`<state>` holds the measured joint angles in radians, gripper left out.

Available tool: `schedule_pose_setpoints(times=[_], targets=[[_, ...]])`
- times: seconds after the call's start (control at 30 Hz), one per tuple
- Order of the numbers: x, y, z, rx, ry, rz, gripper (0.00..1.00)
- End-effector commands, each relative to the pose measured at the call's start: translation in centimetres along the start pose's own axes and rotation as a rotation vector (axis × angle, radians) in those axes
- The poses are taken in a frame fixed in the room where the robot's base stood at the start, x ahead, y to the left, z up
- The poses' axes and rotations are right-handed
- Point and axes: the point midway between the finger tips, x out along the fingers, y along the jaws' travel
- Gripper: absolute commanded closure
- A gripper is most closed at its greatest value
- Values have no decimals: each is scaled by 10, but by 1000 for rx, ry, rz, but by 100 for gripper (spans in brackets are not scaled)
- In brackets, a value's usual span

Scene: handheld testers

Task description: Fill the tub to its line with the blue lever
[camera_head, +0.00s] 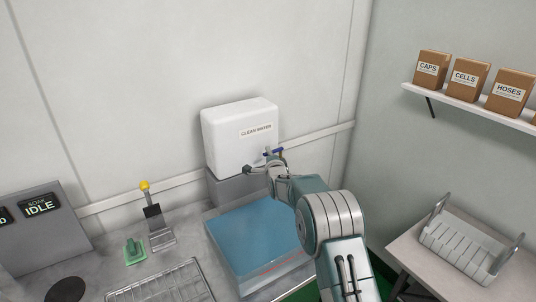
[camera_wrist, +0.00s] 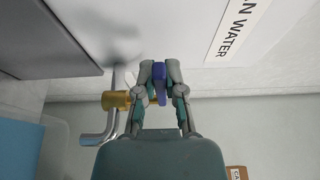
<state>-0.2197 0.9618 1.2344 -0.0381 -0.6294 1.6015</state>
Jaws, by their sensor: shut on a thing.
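The blue lever (camera_head: 273,152) is at the tap on the front of the white clean-water tank (camera_head: 222,127). My gripper (camera_head: 275,165) reaches it from the front right. In the wrist view, my fingertips close around the blue lever (camera_wrist: 160,84). The brass valve (camera_wrist: 116,100) and grey spout (camera_wrist: 95,138) are just left of them. The tub (camera_head: 299,277) stands below the tank and shows blue inside, like water. A red line (camera_head: 282,264) runs along its near right wall. My arm hides its right side. I cannot make out a stream or the exact level.
A panel reading IDLE (camera_head: 40,207), a yellow-knobbed stand (camera_head: 158,228), a green item (camera_head: 134,251) and a wire rack (camera_head: 165,285) are on the left. A white rack (camera_head: 465,242) is on a right table. Boxes (camera_head: 470,80) sit on a wall shelf.

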Motion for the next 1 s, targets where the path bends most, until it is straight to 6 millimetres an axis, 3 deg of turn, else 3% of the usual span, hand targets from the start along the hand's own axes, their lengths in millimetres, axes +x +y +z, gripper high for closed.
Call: schedule_pose_setpoints(times=[1.0], targets=[[-23,8,-22,4,-577,13,100]])
